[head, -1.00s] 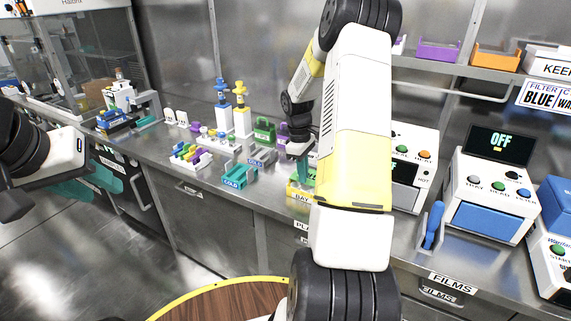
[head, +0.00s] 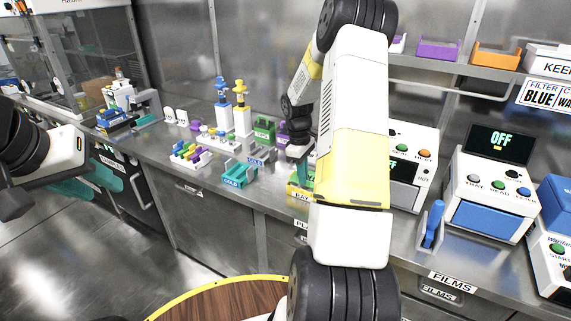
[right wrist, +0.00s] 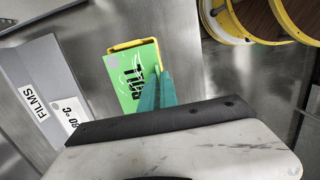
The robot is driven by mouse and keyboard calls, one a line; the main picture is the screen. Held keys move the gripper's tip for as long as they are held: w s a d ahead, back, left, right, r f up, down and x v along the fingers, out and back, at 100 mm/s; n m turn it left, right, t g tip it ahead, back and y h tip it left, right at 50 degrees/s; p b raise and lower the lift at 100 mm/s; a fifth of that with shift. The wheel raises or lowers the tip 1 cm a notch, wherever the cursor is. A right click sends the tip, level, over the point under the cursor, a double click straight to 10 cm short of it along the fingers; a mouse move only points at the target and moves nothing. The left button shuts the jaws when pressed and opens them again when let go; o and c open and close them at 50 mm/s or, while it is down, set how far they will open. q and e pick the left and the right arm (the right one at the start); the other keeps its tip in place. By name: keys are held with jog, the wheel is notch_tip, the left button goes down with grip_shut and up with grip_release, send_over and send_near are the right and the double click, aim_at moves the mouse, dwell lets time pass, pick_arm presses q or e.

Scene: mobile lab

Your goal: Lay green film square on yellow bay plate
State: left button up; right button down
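The green film square (right wrist: 133,85) shows in the right wrist view, lettered and lying against the yellow bay plate, whose yellow rim (right wrist: 130,44) shows past one end. In the head view the yellow bay plate (head: 300,194) stands on the bench, partly hidden by my right arm, with a bit of green film (head: 304,182) over it. My right gripper (right wrist: 157,76) has its teal fingers close together, shut on the film. Whether the film lies fully flat on the plate I cannot tell. My left gripper (head: 88,177) is at the far left, open and empty, away from the bench items.
A teal COLD block (head: 238,175), a tube rack (head: 190,154) and green and purple holders stand left of the plate. A machine reading OFF (head: 490,190) and a blue-handled tool (head: 433,225) stand to the right. A round wooden table (head: 225,300) is in front.

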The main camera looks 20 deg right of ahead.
jog(key=shift+f, duration=1)
jog(key=c, duration=1.5)
grip_release()
jog(key=shift+c, duration=0.2)
jog(key=shift+r, duration=0.15)
jog(key=r, duration=0.7)
jog(key=shift+w+a+r, duration=0.25)
jog(key=shift+w+a, duration=0.05)
jog(key=shift+w, duration=0.05)
